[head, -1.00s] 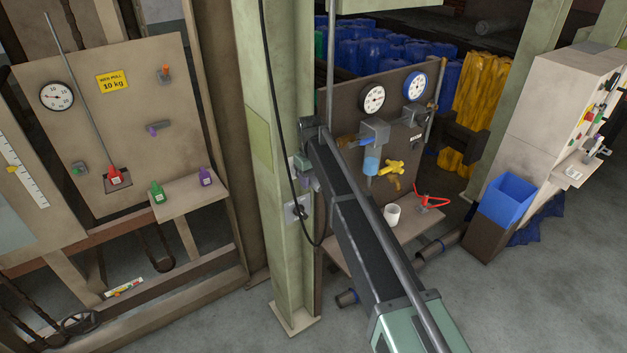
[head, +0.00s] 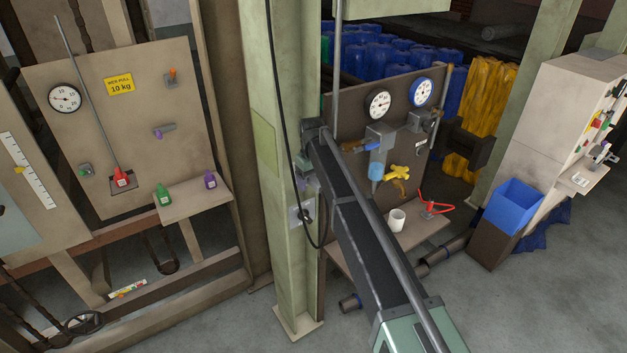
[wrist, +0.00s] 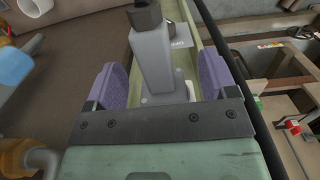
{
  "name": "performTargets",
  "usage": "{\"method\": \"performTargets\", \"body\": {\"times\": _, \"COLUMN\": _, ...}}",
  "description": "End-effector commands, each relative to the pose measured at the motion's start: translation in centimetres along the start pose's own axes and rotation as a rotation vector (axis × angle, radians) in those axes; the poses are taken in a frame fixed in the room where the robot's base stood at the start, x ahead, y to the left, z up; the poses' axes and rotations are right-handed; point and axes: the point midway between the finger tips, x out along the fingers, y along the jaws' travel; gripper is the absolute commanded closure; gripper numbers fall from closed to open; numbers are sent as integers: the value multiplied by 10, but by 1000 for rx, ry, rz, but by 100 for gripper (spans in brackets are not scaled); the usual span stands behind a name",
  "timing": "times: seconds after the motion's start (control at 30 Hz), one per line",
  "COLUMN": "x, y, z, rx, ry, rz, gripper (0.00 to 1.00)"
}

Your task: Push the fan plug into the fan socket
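In the head view the fan socket appears to be the grey plate (head: 300,215) on the green column, with a dark fitting on it and a black cable (head: 268,90) looping down to it. My gripper (head: 309,182) is close to the column, just above that plate. In the wrist view a grey upright block (wrist: 154,62) with a dark end (wrist: 145,17) stands between my gripper's purple fingers (wrist: 162,85). Gaps show on both sides of the block, so the fingers are open. I cannot tell whether this block is the plug. The plug's contact side is hidden.
The green column (head: 288,270) stands close beside my arm. A gauge board (head: 350,105) with a yellow valve (head: 397,172) and a shelf with a white cup (head: 396,220) stands to the right. The black cable also crosses the right of the wrist view (wrist: 235,65).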

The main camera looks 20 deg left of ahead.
Motion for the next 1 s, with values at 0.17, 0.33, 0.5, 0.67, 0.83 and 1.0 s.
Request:
{"method": "performTargets", "body": {"times": 0.17, "x": 0, "y": 0, "z": 0, "rx": 0, "ry": 0, "rz": 0, "gripper": 22}}
{"method": "performTargets", "body": {"times": 0.33, "x": -14, "y": 0, "z": 0, "rx": 0, "ry": 0, "rz": 0, "gripper": 22}}
{"method": "performTargets", "body": {"times": 0.5, "x": -53, "y": 0, "z": 0, "rx": 0, "ry": 0, "rz": 0, "gripper": 22}}
{"method": "performTargets", "body": {"times": 0.67, "x": -94, "y": 0, "z": 0, "rx": 0, "ry": 0, "rz": 0, "gripper": 22}}
{"method": "performTargets", "body": {"times": 0.83, "x": -112, "y": 0, "z": 0, "rx": 0, "ry": 0, "rz": 0, "gripper": 22}}
{"method": "performTargets", "body": {"times": 1.0, "x": -108, "y": 0, "z": 0, "rx": 0, "ry": 0, "rz": 0, "gripper": 22}}
